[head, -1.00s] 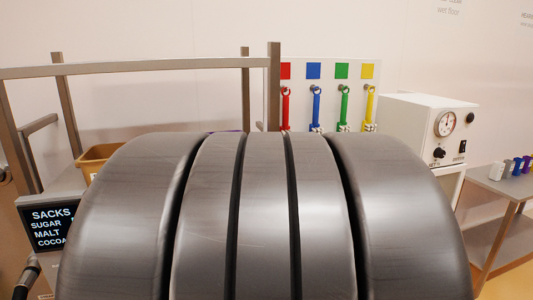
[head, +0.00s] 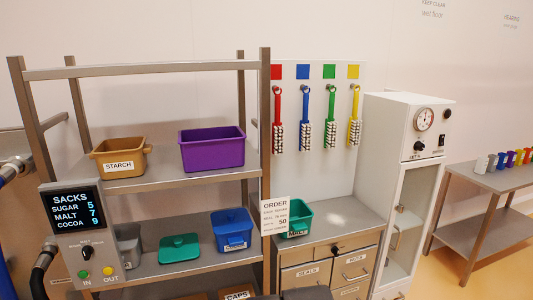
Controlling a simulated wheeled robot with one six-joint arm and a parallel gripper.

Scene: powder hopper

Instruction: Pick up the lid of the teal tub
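A teal open-topped tub (head: 296,220) with a white label stands on the bench right of the shelf rack, partly behind the order sign. A flat, low teal piece (head: 179,248) lies on the middle shelf between a grey tub and a blue tub. It looks like a lid, but I cannot tell whether it lies loose or covers something. My gripper is not in view; only a dark shape, perhaps part of my arm, shows at the bottom edge.
The rack's upper shelf holds a tan starch tub (head: 120,157) and a purple tub (head: 212,149). A blue tub (head: 231,230) and a grey tub (head: 127,244) flank the teal piece. A control box (head: 77,235) stands at front left. A white cabinet (head: 402,190) stands right.

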